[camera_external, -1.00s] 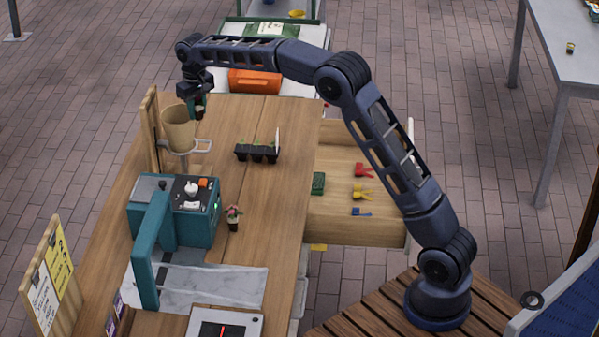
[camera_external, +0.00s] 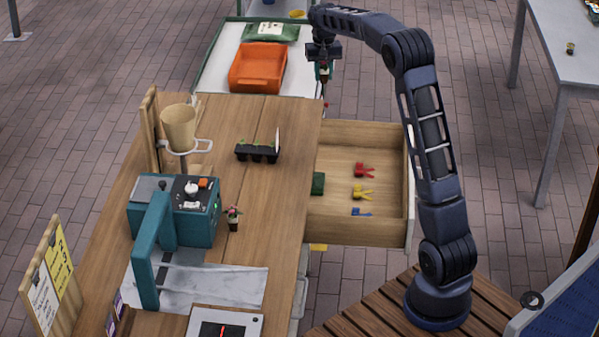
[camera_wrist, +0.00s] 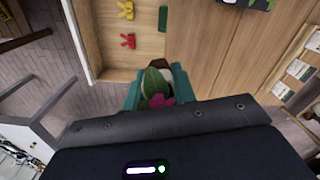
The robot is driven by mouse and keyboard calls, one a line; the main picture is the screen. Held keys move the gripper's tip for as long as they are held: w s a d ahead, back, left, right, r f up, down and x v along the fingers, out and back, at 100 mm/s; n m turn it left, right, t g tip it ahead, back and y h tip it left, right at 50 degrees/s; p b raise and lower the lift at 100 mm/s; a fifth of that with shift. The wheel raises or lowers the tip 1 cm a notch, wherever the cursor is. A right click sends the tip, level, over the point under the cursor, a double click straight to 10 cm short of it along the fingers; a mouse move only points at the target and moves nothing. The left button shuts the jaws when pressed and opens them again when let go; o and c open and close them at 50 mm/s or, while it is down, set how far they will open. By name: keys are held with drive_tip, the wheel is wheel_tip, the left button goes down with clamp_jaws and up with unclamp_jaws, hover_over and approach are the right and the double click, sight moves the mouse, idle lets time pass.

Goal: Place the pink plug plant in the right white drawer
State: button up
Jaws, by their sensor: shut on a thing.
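My gripper (camera_external: 323,74) is shut on a small plant, high near the table's far right corner. In the wrist view, the pink plug plant (camera_wrist: 153,84) shows green leaves and a pink flower between the teal fingers of my gripper (camera_wrist: 156,88). Its lower part is mostly hidden. The right drawer (camera_external: 409,185) is pulled open, with wooden inner walls and a white front. It also shows in the wrist view (camera_wrist: 145,42). My gripper is beyond the drawer's far wall, not over its floor.
In the drawer lie red (camera_external: 364,170), yellow (camera_external: 362,192) and blue (camera_external: 361,212) clips and a green block (camera_external: 318,184). A black plant tray (camera_external: 257,153) and another potted plant (camera_external: 233,219) stand on the table. An orange bin (camera_external: 258,67) stands behind.

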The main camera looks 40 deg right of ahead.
sight(380, 185)
drive_tip(key=s+d+m, duration=0.3)
drive_tip(key=s+d, duration=1)
drive_tip(key=d, duration=0.4)
drive_tip(key=f, duration=4.3)
drive_tip(key=shift+w+d, duration=0.1)
drive_tip(key=shift+w, duration=0.15)
drive_tip(key=shift+f, duration=0.1)
drive_tip(key=o, duration=0.9)
drive_tip(key=shift+o, duration=0.2)
